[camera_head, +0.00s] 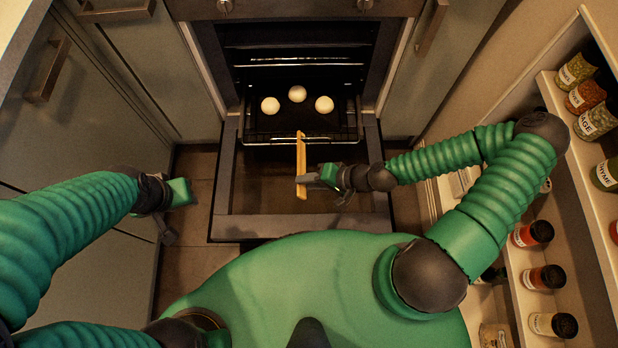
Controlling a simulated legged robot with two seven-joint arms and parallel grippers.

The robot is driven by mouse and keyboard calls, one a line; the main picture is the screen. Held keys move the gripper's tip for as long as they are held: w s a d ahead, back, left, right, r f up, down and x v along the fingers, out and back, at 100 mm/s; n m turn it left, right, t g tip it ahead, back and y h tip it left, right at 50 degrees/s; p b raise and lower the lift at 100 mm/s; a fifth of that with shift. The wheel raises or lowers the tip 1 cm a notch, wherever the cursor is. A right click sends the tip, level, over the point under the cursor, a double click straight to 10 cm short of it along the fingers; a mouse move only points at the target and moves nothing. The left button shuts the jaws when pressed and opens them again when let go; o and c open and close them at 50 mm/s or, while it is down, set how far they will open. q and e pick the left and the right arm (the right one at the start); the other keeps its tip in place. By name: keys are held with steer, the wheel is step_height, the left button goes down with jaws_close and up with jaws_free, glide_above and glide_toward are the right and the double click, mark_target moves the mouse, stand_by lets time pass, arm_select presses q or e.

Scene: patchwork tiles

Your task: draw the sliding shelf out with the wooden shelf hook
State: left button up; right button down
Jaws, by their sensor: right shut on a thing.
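The sliding shelf (256,136) is a dark wire rack in the open oven, with three round white pieces (297,94) on it. The wooden shelf hook (301,160) is a thin, light stick in my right gripper (309,178). It points toward the oven, and its far end overlaps the shelf's front edge in the picture. I cannot tell whether it touches or catches the edge. My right gripper is shut on the hook above the lowered door. My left gripper (178,208) is left of the door, away from the shelf; its jaw opening is unclear.
The lowered oven door (226,190) lies in front of the oven. Grey cabinets flank the oven. An open spice rack (548,85) with several jars stands at the right, close to my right arm. Some tiled floor (197,232) is bare left of the door.

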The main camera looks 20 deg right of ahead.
steer(key=shift+s, duration=0.1)
steer(key=shift+s+a, duration=0.25)
steer(key=shift+s, duration=0.5)
steer(key=shift+s+a, duration=0.2)
steer(key=shift+s, duration=0.6)
steer(key=shift+s+a, duration=0.25)
steer(key=shift+s, duration=0.5)
steer(key=r+p, duration=0.2)
steer(key=p, duration=0.1)
steer(key=r+p, duration=0.1)
steer(key=shift+w+d+r, duration=0.1)
steer(key=shift+w+r, duration=0.2)
